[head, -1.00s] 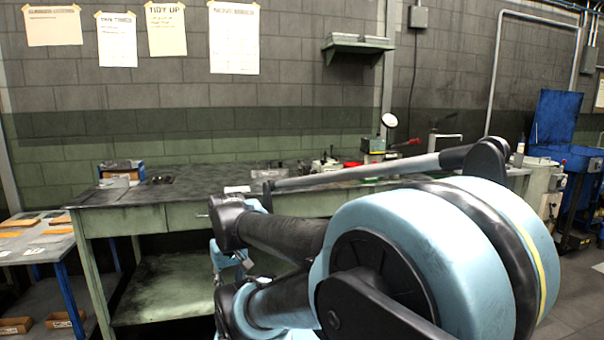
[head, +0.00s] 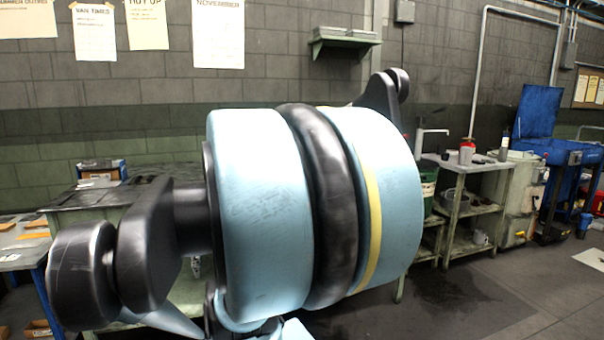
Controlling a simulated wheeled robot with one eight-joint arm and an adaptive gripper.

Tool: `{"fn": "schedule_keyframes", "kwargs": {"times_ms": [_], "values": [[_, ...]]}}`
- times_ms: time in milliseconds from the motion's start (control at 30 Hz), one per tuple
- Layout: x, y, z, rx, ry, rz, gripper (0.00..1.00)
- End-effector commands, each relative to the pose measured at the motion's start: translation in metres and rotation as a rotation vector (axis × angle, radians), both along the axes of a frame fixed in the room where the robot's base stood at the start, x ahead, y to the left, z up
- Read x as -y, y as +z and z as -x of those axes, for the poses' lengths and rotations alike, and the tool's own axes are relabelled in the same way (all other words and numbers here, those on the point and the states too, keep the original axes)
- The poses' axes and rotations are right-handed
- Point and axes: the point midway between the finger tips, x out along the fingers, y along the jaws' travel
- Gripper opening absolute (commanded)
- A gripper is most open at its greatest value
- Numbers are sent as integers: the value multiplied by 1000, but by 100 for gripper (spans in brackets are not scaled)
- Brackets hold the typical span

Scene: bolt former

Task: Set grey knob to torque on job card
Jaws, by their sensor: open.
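The grey knob is not visible in the head view, and neither is a card I can make out as the job card. My own arm, with thick light-blue and black links, fills the middle of the view and hides most of the workbench (head: 72,217). My gripper does not show; the arm links may hide it.
Paper sheets hang on the wall, among them a tall sheet (head: 217,36).

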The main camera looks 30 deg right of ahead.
Motion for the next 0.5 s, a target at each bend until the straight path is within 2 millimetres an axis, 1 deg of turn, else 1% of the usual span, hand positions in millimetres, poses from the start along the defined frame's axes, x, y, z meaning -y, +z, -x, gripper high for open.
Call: {"fn": "schedule_keyframes", "kwargs": {"times_ms": [33,133,267,300,367,467,500], "values": [[3,6,-15,26,-9,-28,46],[8,17,-45,89,-9,-84,46],[23,32,-83,184,-18,-144,46],[29,37,-95,216,-23,-159,46],[41,44,-112,266,-30,-178,46],[64,55,-140,353,-47,-204,46],[74,60,-151,389,-55,-211,46]]}}
